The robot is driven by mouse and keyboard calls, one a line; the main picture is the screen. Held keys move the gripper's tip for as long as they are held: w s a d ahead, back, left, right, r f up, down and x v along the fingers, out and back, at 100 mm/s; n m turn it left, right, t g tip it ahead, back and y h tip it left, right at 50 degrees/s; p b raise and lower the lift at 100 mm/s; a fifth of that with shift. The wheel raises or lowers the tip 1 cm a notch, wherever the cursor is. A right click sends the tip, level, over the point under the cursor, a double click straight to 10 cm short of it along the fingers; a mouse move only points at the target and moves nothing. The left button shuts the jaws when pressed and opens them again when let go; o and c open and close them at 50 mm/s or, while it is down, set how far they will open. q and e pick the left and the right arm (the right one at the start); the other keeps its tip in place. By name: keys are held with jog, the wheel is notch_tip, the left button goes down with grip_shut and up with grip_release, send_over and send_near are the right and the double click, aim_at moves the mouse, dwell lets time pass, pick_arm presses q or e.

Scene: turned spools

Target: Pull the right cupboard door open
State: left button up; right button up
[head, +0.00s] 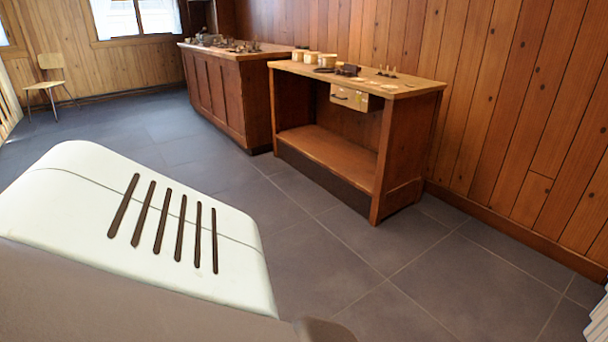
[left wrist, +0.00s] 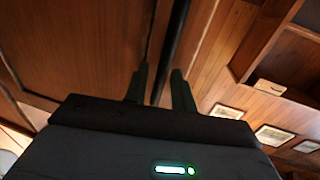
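In the left wrist view my left gripper (left wrist: 160,85) has its two dark fingers apart, one on each side of a long black bar (left wrist: 174,40), which looks like a door handle. Narrow gaps show between bar and fingers, so it does not look clamped. Behind is a brown wooden panel (left wrist: 80,40), with a pale vertical edge near the bar. I cannot tell which cupboard door this is, and see no clear opening. Neither the bar nor my grippers show in the head view. My right gripper is out of view.
A wooden workbench (head: 410,90) with a drawer (head: 355,98) and small spools on top stands by the plank wall (head: 500,90). A panelled counter (head: 215,88) is behind it. A chair (head: 50,82) stands far left. The grey tiled floor (head: 330,250) is clear.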

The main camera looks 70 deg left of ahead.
pick_arm(q)
jog(key=shift+s, duration=0.3)
jog(key=s, duration=0.7)
jog(key=shift+d, duration=0.45)
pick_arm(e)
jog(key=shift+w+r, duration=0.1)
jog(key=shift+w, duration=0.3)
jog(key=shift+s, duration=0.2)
